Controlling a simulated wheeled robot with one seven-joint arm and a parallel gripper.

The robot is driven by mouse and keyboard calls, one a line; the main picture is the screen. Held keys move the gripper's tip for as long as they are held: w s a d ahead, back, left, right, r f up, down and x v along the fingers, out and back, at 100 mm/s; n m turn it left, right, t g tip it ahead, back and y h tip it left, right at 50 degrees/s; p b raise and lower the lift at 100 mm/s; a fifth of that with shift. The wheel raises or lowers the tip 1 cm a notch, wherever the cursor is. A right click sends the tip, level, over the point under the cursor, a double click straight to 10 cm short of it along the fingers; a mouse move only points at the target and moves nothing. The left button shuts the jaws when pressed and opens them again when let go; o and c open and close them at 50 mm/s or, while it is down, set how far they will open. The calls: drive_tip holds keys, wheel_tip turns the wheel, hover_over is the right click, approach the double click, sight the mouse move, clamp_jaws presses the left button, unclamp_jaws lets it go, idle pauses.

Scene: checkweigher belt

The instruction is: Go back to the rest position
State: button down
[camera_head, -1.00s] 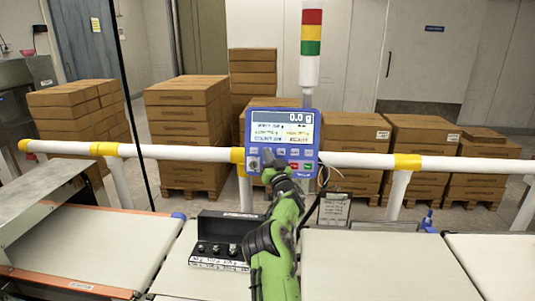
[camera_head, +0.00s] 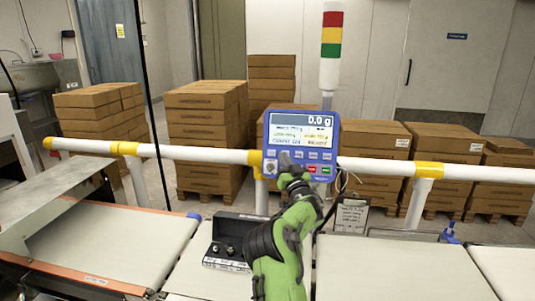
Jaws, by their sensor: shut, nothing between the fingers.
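My gripper (camera_head: 290,166) is shut and empty, at the end of my green and black arm. It is in front of the lower part of the blue checkweigher display (camera_head: 301,125), over its button row. I cannot tell whether the fingertips touch the panel. The screen reads 0.0 g. The arm reaches up from the bottom middle of the picture.
A white and yellow rail (camera_head: 200,153) runs across behind the belts. A black case of weights (camera_head: 226,250) lies left of my arm. Belts (camera_head: 115,240) lie left and right (camera_head: 400,270). Stacked cartons (camera_head: 205,120) and a red-yellow-green light tower (camera_head: 332,35) stand behind.

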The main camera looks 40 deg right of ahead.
drive_tip(key=shift+r, duration=0.1)
drive_tip(key=s+a+r+m+g+h, duration=0.2)
drive_tip(key=s+a+r+m+g, duration=0.15)
drive_tip(key=a+r+g, duration=0.2)
drive_tip(key=s+a+f+n+g+y+p, duration=0.15)
drive_tip(key=s+a+y, duration=0.25)
drive_tip(key=a, duration=0.8)
drive_tip(key=s+a+n+g+y, duration=0.15)
drive_tip(key=s+a+y, duration=0.3)
drive_tip(key=a, duration=0.75)
drive_tip(key=s+a+f+n+g+y, duration=0.1)
drive_tip(key=s+a+f+n+g, duration=0.1)
drive_tip(key=s+a, duration=0.3)
drive_tip(key=s+a+f+n+g+y, duration=0.1)
drive_tip(key=s+a+f, duration=0.3)
drive_tip(key=s, duration=0.6)
drive_tip(key=s+a+f+n+g+y+p, duration=0.1)
drive_tip(key=s+a+f+n+g, duration=0.2)
drive_tip(key=s+a, duration=0.3)
drive_tip(key=shift+s+a+n, duration=0.3)
drive_tip(key=shift+s+n, duration=0.15)
drive_tip(key=shift+s, duration=0.55)
